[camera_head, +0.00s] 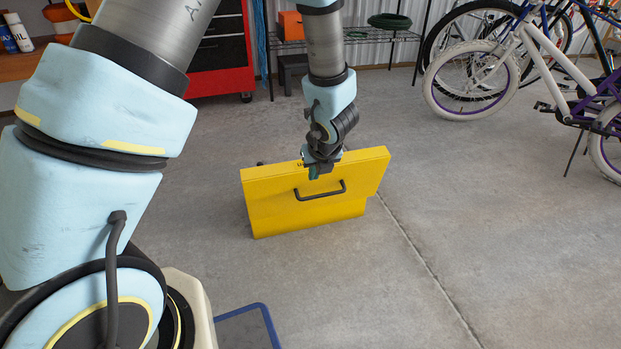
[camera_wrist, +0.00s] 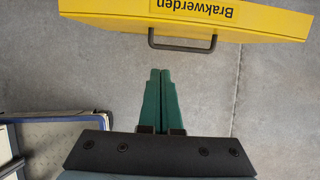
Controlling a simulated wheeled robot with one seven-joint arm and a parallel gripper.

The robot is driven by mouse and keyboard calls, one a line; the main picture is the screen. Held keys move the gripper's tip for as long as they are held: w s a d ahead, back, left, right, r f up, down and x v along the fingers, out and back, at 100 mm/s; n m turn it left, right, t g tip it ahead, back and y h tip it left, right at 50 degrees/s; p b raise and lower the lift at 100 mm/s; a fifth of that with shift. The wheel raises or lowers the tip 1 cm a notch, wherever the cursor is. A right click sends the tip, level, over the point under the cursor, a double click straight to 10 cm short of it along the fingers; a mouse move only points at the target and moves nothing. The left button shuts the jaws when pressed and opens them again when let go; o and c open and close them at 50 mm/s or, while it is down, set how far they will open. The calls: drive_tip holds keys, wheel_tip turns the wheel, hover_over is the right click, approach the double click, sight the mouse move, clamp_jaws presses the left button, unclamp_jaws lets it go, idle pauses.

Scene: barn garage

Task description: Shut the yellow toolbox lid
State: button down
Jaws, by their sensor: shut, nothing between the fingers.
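The yellow toolbox (camera_head: 275,212) stands on the concrete floor in the middle of the head view, with a black handle (camera_head: 320,191) on its front face. Its upper part, the lid (camera_head: 362,158), is wider than the lower part and overhangs at the right. No open interior shows, but I cannot tell whether the lid is fully shut. My gripper (camera_head: 314,172) is at the toolbox's upper front edge, its green fingers together and empty. In the wrist view the fingers (camera_wrist: 160,72) point at the handle side of the toolbox (camera_wrist: 120,12), with a visible gap.
A red tool cabinet (camera_head: 222,55) and a wire shelf (camera_head: 365,37) stand at the back. Bicycles (camera_head: 478,80) stand at the right. A blue-edged object (camera_head: 268,325) is low at the front. The floor right of the toolbox is clear.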

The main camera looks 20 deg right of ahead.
drive_tip(key=shift+w+d+f+b, duration=0.15)
drive_tip(key=shift+w+f+b, duration=0.1)
drive_tip(key=shift+w+f, duration=0.95)
drive_tip(key=shift+w+d+f+b, duration=0.1)
drive_tip(key=shift+w+f+b, duration=0.2)
drive_tip(key=shift+w+f, duration=0.9)
drive_tip(key=shift+w+d+f+b, duration=0.2)
drive_tip(key=shift+w+f, duration=0.65)
drive_tip(key=shift+w, duration=0.65)
drive_tip(key=shift+r, duration=0.1)
